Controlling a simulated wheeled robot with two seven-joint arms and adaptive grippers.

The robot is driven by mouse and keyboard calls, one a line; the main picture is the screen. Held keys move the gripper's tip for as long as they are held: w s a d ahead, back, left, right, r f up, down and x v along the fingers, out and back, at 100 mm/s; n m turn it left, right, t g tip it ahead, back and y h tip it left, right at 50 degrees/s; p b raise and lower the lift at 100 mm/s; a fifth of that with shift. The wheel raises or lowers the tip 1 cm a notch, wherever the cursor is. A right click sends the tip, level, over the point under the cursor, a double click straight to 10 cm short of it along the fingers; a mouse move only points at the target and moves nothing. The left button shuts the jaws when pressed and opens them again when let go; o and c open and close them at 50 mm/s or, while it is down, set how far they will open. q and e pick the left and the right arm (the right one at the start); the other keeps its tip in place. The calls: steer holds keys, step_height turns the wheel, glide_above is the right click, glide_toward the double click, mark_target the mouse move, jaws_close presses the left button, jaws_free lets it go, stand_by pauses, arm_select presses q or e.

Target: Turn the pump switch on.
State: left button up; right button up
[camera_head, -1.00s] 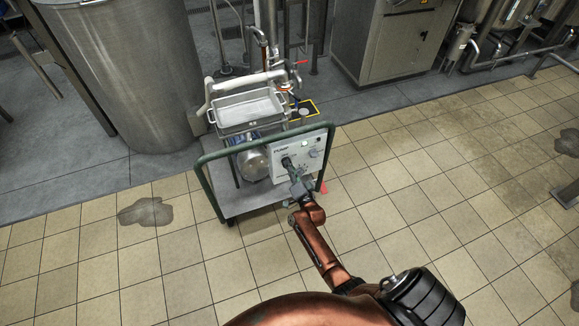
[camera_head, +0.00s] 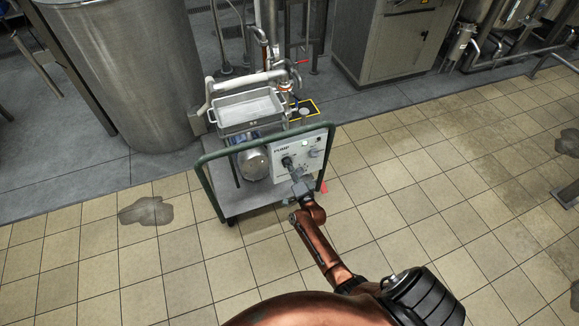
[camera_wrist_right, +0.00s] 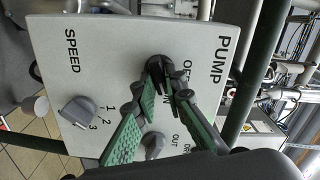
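In the right wrist view, the dark pump switch (camera_wrist_right: 154,65) sits by the OFF and ON letters, mostly covered by fingertips. My right gripper (camera_wrist_right: 162,80), with green finger pads, has its tips close together around the switch and appears shut on it. In the head view my right gripper (camera_head: 290,165) reaches the panel from the front. Which way the switch points is hidden. My left gripper is out of view.
A grey speed knob (camera_wrist_right: 77,110) and a lower knob (camera_wrist_right: 153,145) are near the fingers. The cart's green rail (camera_head: 205,185) frames the panel. A metal tray (camera_head: 248,109) stands above. The tiled floor (camera_head: 420,230) right of the cart is clear.

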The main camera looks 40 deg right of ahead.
steer(key=o, duration=0.4)
steer(key=v, duration=1.2)
steer(key=shift+f, duration=0.1)
